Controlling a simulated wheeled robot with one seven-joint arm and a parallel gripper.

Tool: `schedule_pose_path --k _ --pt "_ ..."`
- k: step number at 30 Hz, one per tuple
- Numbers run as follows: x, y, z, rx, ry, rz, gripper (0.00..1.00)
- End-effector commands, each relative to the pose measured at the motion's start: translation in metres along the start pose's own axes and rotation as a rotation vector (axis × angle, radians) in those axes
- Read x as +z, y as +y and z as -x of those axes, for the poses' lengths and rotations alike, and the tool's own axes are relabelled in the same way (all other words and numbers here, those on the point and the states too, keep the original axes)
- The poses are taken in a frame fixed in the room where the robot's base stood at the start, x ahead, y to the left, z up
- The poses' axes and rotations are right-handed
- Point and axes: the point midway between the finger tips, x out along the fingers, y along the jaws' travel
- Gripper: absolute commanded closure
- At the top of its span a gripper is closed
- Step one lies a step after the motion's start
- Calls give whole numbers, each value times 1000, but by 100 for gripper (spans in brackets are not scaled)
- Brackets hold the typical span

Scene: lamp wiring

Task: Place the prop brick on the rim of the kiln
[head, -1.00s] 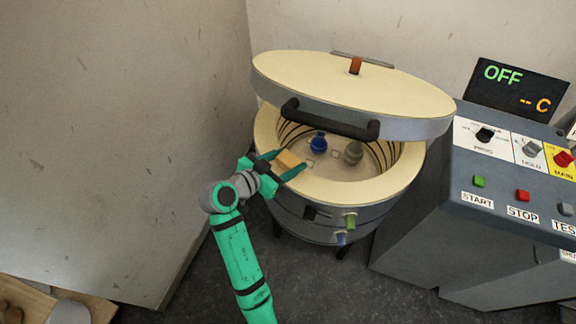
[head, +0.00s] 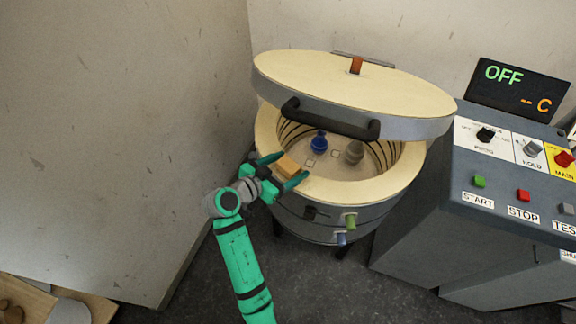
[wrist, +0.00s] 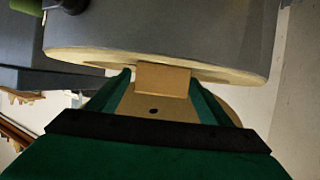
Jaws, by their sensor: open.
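The tan prop brick (head: 287,165) lies on the left front part of the cream rim (head: 335,191) of the kiln. My gripper (head: 293,166) is open, with one green finger on either side of the brick. In the wrist view the brick (wrist: 163,80) sits between the two spread fingers (wrist: 163,92), with a gap visible on each side. The underside of the brick is hidden, so its exact contact with the rim cannot be seen.
The kiln lid (head: 350,90) is raised above the opening, with a black handle (head: 330,122) at its front. A blue vase (head: 319,142) and a grey vase (head: 354,152) stand inside the kiln. A control console (head: 500,190) stands to the right.

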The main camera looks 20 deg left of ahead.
Motion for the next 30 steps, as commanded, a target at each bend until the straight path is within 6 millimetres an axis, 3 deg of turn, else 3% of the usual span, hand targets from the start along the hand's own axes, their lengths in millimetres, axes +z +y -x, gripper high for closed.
schedule_pose_path --k 5,21,30 --pt "-2 -1 10 -2 0 1 27" --pt "-2 -2 107 -6 1 2 27" --pt "-2 -1 123 -3 0 1 27"
